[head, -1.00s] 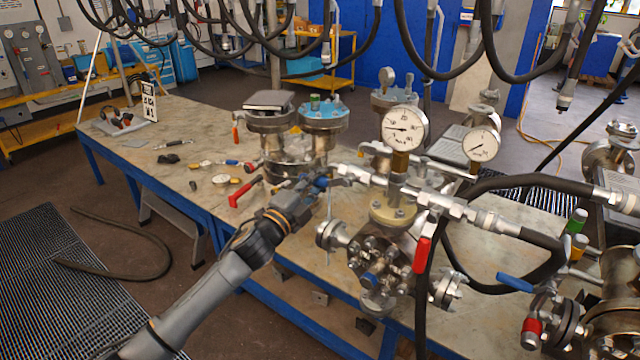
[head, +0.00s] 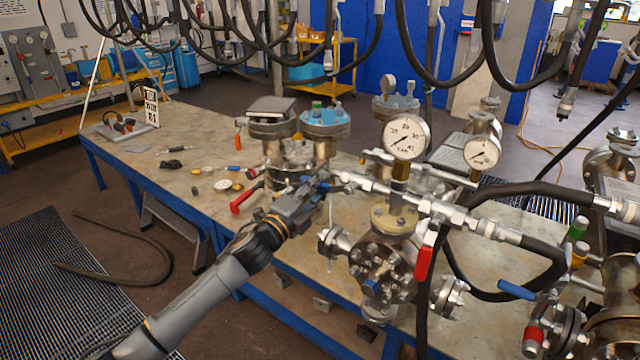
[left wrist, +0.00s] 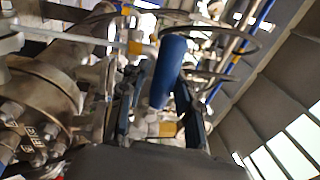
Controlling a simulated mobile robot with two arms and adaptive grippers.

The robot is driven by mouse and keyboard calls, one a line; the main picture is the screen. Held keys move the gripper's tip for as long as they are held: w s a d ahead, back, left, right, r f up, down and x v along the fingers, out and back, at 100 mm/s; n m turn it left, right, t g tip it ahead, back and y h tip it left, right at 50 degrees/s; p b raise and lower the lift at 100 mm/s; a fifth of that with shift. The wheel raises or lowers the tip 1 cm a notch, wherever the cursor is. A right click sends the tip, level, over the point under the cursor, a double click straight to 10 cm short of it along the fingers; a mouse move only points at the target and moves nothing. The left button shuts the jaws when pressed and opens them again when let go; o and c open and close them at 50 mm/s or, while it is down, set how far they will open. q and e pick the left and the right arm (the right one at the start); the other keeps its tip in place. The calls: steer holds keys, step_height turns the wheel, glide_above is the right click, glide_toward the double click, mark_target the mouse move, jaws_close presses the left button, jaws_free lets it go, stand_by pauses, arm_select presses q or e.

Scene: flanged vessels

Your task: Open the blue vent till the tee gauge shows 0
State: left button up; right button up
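The large white dial gauge (head: 404,137) stands on a brass stem above the beige-flanged fitting; its needle points to the lower left, near the low end of the scale. I take it as the tee gauge. The blue vent handle (left wrist: 168,70) shows up close in the left wrist view, upright and slightly tilted. My left gripper (left wrist: 160,80) has one dark finger on each side of it, with a gap on the left side. In the head view my left gripper (head: 322,184) is at the left end of the silver pipe line, partly hiding the vent.
A smaller gauge (head: 482,152) stands to the right, its needle also lower left. A red lever (head: 424,262) hangs below the pipe line. Flanged vessels (head: 325,122) stand behind my gripper. Black hoses hang overhead. The table's left part (head: 190,120) is mostly clear.

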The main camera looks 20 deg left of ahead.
arm_select(q)
steer(key=shift+o, duration=0.4)
steer(key=shift+s+r, duration=0.1)
steer(key=shift+r, duration=0.15)
steer(key=v, duration=1.2)
